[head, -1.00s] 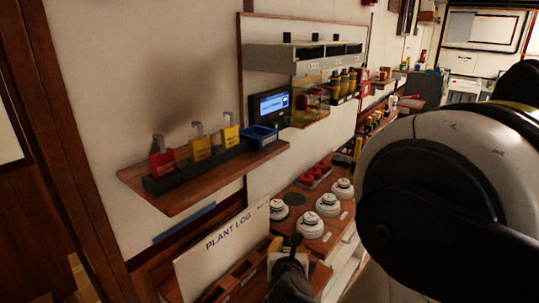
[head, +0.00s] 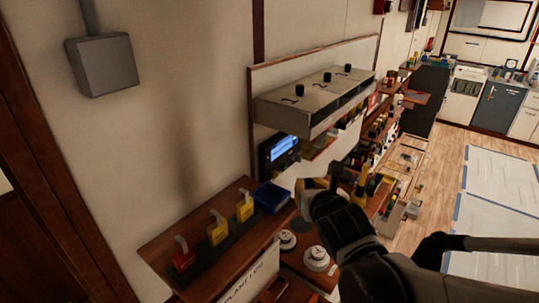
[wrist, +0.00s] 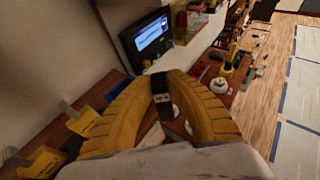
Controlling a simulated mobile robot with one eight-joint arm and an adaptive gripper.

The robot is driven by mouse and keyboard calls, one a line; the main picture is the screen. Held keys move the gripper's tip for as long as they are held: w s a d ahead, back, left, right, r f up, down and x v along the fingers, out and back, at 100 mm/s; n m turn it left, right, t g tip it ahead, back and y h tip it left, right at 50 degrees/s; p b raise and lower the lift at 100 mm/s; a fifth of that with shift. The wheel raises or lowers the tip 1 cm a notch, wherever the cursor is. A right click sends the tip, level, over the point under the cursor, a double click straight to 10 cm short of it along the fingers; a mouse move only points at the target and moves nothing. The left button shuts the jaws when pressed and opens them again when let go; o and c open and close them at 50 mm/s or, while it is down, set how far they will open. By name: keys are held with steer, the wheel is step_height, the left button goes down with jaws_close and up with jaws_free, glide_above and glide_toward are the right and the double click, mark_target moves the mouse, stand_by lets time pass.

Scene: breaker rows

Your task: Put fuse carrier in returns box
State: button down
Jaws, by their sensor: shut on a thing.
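My gripper (head: 337,184) is in front of the wall shelves, right of the wooden shelf. In the wrist view its yellow fingers (wrist: 161,88) are closed on a small black piece with a pale lower part, seemingly the fuse carrier (wrist: 161,98). The fingers hide part of it, and it is too small to make out in the head view. A blue open box (head: 271,197), possibly the returns box, sits at the right end of the wooden shelf, left of my gripper. I cannot read a label on it.
The wooden shelf (head: 158,240) also bears a dark rack with one red tag (head: 183,258) and yellow tags (head: 217,233). A screen (head: 279,152) and a grey overhead unit (head: 310,105) are on the wall behind. White round devices (head: 316,258) stand below.

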step_height(320, 180, up, 7)
steer(key=a+p, duration=0.1)
steer(key=p, duration=0.2)
steer(key=b, duration=0.2)
glide_above(270, 200)
step_height(270, 200, down, 8)
steer(key=r, duration=0.1)
steer(key=shift+n+y, duration=0.3)
steer(key=shift+f, duration=2.2)
steer(key=shift+f, duration=0.1)
steer(key=c, duration=1.4)
jaws_free()
